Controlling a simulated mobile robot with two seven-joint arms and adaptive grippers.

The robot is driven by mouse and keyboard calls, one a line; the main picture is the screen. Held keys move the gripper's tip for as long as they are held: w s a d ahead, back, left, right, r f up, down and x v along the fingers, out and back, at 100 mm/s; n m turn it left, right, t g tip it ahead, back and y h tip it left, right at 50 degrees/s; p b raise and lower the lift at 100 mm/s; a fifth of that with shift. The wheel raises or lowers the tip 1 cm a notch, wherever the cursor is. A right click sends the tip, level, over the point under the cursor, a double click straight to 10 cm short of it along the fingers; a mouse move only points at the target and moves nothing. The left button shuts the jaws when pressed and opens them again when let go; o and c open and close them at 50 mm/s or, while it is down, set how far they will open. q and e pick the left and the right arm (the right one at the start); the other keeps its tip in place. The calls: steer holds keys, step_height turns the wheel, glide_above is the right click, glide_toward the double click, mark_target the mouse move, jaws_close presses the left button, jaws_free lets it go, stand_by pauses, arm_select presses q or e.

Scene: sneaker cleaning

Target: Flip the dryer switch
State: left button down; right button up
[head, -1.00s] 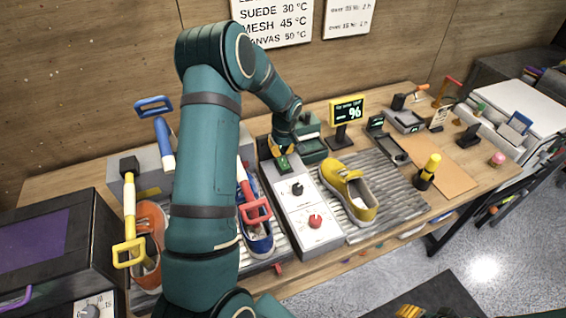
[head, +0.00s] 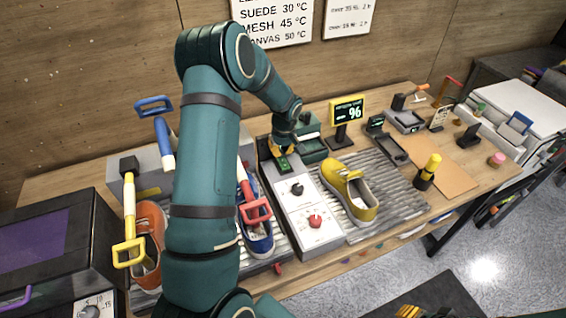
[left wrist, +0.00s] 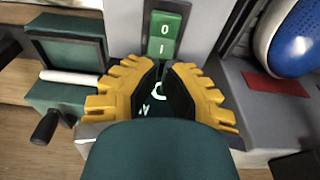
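The green rocker switch marked 0 and I (left wrist: 164,35) sits on a grey panel in the left wrist view. In the head view the switch (head: 284,165) is at the back of the grey control box (head: 314,236), which also bears a black knob (head: 297,189) and a red knob (head: 315,221). My left gripper (head: 283,149) points down just behind the switch. Its yellow fingers (left wrist: 166,67) are slightly apart, with white lettering visible between them; nothing is held. I cannot tell if they touch the panel. Part of my right gripper (head: 410,311) shows at the bottom edge.
A yellow shoe (head: 350,190) lies on the ribbed rack right of the box. A blue shoe (head: 257,232) and an orange shoe (head: 149,245) are to the left, with brushes around them. A green block-like device (head: 312,149) stands close behind the gripper.

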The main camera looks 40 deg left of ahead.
mark_target(282, 159)
arm_select(q)
steer(key=shift+f+b, duration=1.5)
steer(key=shift+f, duration=0.3)
stand_by(0.9)
steer(key=shift+r+p, duration=1.8)
steer(key=shift+r, duration=1.75)
